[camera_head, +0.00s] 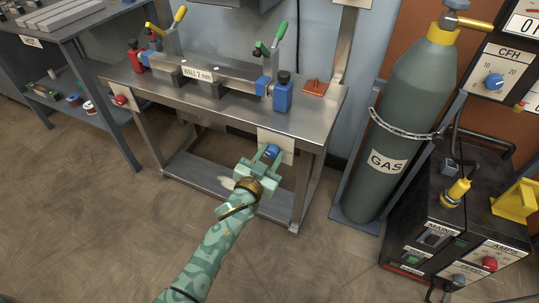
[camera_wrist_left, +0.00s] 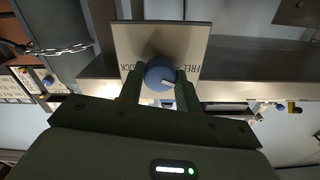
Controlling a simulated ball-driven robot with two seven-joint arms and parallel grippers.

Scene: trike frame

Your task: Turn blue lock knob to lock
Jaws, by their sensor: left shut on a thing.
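The blue lock knob (camera_head: 272,151) sits on a pale plate (camera_head: 283,140) on the front of the steel bench. In the left wrist view the knob (camera_wrist_left: 158,72) is round and blue with a white mark on its lower right side. The plate (camera_wrist_left: 160,35) there carries LOCK lettering left of the knob and FREE lettering right of it. My left gripper (camera_head: 266,154) reaches the knob from the front. In the left wrist view its fingers (camera_wrist_left: 160,85) stand on either side of the knob, shut on it. My right gripper is not in view.
The steel bench (camera_head: 225,105) carries clamps with a yellow handle (camera_head: 180,14) and a green handle (camera_head: 281,31). A red knob (camera_head: 121,99) sits at its left front. A gas cylinder (camera_head: 405,100) and a black welder (camera_head: 450,225) stand right. The floor in front is clear.

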